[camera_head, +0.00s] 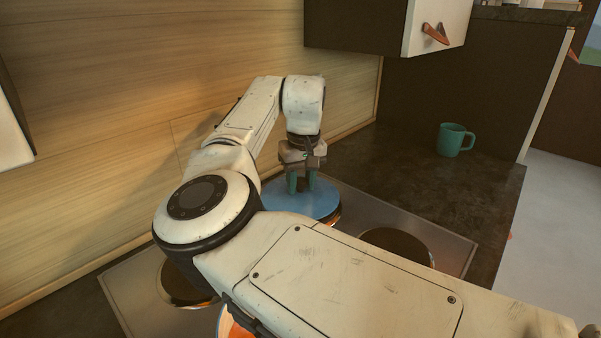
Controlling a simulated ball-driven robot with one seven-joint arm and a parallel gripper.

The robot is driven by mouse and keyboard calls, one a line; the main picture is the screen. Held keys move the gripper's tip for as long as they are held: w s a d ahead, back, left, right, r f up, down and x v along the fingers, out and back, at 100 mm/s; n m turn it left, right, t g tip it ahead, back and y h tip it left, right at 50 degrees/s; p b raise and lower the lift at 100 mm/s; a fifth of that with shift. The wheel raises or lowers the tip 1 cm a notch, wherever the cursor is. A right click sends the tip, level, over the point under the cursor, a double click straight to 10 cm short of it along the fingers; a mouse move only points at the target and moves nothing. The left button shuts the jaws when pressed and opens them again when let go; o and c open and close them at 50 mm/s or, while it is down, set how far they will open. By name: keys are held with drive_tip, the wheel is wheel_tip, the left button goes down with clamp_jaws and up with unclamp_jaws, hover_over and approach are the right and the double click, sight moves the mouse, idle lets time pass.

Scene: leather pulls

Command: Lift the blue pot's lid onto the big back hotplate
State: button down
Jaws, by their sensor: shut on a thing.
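The blue lid (318,203) is a flat blue disc over a copper-rimmed round hotplate (335,217) at the back of the cooktop. My gripper (302,184) points down at the lid's middle, its teal fingers shut on the lid's dark knob. The lid looks level and very low over the hotplate; I cannot tell if it touches.
The steel cooktop (125,290) has two other round hotplates, one at left (178,285) and one at right (398,243). A teal mug (455,140) stands on the dark counter (400,170) at right. A wooden wall (90,120) runs behind; a cabinet (350,25) hangs above.

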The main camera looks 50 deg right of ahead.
drive_tip(key=shift+f, duration=0.2)
drive_tip(key=c, duration=0.6)
unclamp_jaws()
drive_tip(key=shift+r, duration=0.1)
wheel_tip(320, 180, up, 7)
drive_tip(key=p, duration=0.7)
drive_tip(key=shift+p, duration=0.3)
